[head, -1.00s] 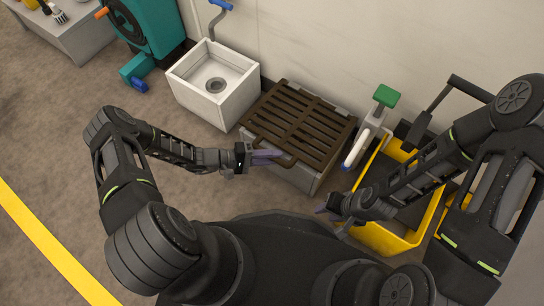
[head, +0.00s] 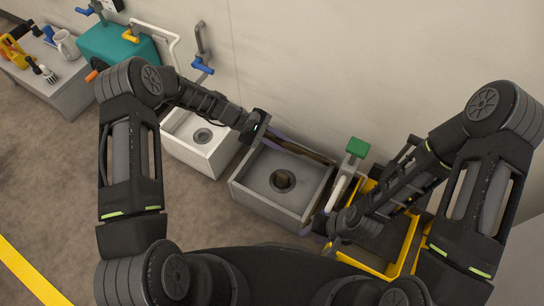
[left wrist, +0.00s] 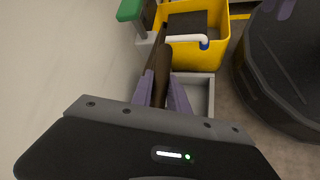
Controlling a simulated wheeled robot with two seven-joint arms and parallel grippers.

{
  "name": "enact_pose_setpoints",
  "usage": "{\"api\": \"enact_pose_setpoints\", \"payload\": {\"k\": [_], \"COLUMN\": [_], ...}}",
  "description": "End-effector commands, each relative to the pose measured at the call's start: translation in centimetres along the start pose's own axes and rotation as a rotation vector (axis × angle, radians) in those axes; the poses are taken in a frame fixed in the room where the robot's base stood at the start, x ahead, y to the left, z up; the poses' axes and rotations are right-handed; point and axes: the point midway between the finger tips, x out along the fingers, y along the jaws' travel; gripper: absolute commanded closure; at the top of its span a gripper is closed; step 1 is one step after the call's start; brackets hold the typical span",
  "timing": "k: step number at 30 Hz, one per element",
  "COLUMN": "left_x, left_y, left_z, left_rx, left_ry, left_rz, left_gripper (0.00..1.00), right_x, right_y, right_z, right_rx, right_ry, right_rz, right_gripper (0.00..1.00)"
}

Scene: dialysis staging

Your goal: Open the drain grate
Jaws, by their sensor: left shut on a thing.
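The brown drain grate (head: 308,153) stands up nearly edge-on along the wall side of the grey basin (head: 262,205), and the basin is uncovered. A round drain hole (head: 283,181) shows in its floor. My left gripper (head: 270,136) is above the basin's back left corner, shut on the grate's edge. In the left wrist view the grate (left wrist: 163,62) runs away from between the purple fingers, with the basin (left wrist: 208,90) to its right. My right gripper (head: 318,224) is low by the basin's right front corner; its fingers are partly hidden and their opening is unclear.
A white sink (head: 180,150) stands left of the basin. A green-topped fixture (head: 357,147) and a yellow mop bucket (head: 408,250) stand to the right. The wall (head: 330,70) is close behind. Open floor (head: 60,215) lies at the left.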

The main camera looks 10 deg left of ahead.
Motion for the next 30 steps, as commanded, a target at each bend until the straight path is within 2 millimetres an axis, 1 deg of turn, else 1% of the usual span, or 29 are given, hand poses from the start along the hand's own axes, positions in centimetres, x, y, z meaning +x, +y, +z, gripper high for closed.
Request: {"api": "enact_pose_setpoints", "payload": {"k": [1,3,6,9,15,25,26,30], "left_x": [0.1,0.1,0.0,0.0,-0.1,-0.1,-0.1,-0.1], "left_y": [1.2,2.5,4.0,5.1,6.0,6.1,6.1,6.0], "left_z": [-0.1,0.0,0.0,0.0,0.1,0.1,0.1,0.1], "left_rx": [0.008,0.008,0.007,0.005,0.002,0.001,0.001,0.001], "left_ry": [0.003,0.003,0.003,0.004,0.003,0.003,0.002,0.002], "left_rz": [0.005,0.005,0.007,0.007,0.007,0.007,0.007,0.006], "left_gripper": [1.0,1.0,1.0,1.0,1.0,1.0,0.79,0.67], "right_x": [0.5,0.9,1.3,1.6,1.7,1.7,1.7,1.7], "right_y": [0.2,0.3,0.5,0.6,0.7,0.7,0.7,0.7], "right_z": [0.0,0.1,0.1,0.1,0.1,0.1,0.1,0.1], "right_rx": [0.0,0.001,0.001,0.002,0.002,0.002,0.002,0.002], "right_ry": [-0.001,-0.001,-0.001,-0.001,-0.001,-0.001,-0.001,-0.001], "right_rz": [0.0,0.0,0.0,0.0,0.0,0.0,0.0,0.0], "right_gripper": [0.64,0.64,0.64,0.64,0.64,0.64,0.64,0.64]}}
